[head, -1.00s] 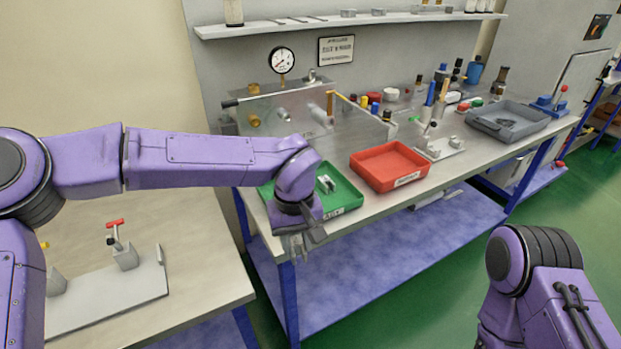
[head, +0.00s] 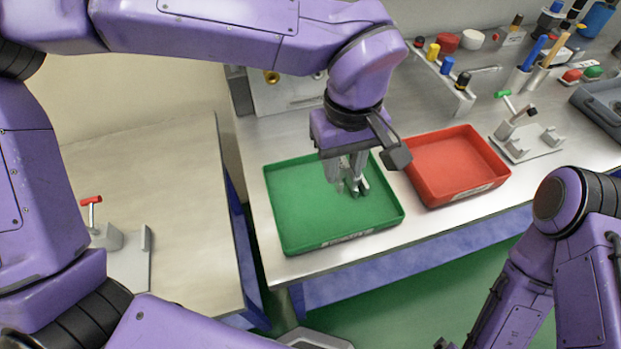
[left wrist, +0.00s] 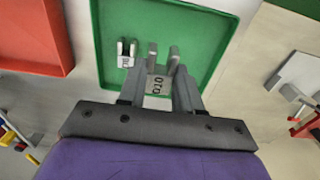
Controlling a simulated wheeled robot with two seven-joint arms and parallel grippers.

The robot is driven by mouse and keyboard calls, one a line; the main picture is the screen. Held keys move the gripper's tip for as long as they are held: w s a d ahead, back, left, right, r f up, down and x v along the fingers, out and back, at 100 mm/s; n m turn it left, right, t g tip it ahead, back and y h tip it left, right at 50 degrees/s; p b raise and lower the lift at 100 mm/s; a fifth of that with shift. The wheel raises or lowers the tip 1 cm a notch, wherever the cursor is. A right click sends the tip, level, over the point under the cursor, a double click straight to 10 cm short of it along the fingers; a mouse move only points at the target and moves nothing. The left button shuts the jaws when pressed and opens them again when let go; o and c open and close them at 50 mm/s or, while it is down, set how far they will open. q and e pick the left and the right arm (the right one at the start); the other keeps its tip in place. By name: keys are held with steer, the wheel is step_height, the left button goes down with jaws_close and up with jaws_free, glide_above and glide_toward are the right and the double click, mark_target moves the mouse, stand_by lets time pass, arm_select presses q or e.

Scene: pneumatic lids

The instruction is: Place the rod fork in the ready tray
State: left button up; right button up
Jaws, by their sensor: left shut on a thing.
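The green tray (head: 290,225) sits on the workbench with a label on its front wall; I take it for the ready tray, though the label is unreadable here. My left gripper (left wrist: 159,80) is shut on a grey rod fork (left wrist: 160,72), whose two prongs point away from the fingers. In the head view my left gripper (head: 345,172) is over the tray's right half, pointing down. A second small grey forked piece (left wrist: 127,55) lies in the tray beside the held one. Whether the held fork touches the tray floor, I cannot tell. My right gripper is out of view.
A red tray (head: 450,165) stands just right of the green one, close to my gripper. A fixture with a green handle (head: 515,130) stands farther right. A separate table with a red-handled clamp (head: 100,230) is at left. The green tray's left half is clear.

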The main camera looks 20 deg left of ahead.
arm_select(q)
steer(key=a+f, duration=0.6)
steer(key=f, duration=0.1)
steer(key=shift+w+a, duration=0.3)
steer(key=shift+a, duration=0.1)
steer(key=f, duration=0.1)
steer(key=s+f, duration=0.1)
steer(key=f, duration=0.1)
steer(key=shift+s+a, duration=0.15)
steer(key=shift+a, duration=0.15)
steer(key=shift+w+d+f, duration=0.1)
steer(key=shift+w+f, duration=0.05)
steer(key=shift+w, duration=0.15)
steer(key=o, duration=1.1)
steer(key=shift+s, duration=0.15)
steer(key=shift+c, duration=0.2)
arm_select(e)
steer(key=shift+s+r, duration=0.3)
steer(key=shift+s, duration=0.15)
arm_select(q)
steer(key=shift+r, duration=0.2)
step_height(320, 180, up, 12)
steer(key=shift+p, duration=0.45)
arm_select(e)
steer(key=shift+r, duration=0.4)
